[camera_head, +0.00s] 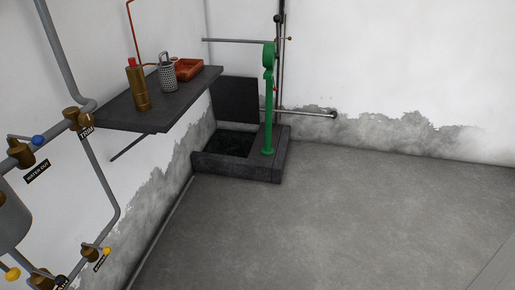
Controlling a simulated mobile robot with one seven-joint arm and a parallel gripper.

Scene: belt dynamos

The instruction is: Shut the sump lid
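The sump (205,163) is a low, dark kerbed pit in the far corner, beside the left wall. Its lid (236,100) is a dark flat panel standing upright at the back edge of the pit, so the pit is open. Dark contents show inside the opening. A green hand pump or post (268,110) stands on the right part of the sump's kerb, just right of the lid. My gripper is not in view.
A dark shelf (125,112) on the left wall holds a brass cylinder (138,88), a grey perforated canister (167,76) and an orange tray (189,69). Pipes with valves (75,118) run along the left wall. The grey floor (300,225) is clear.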

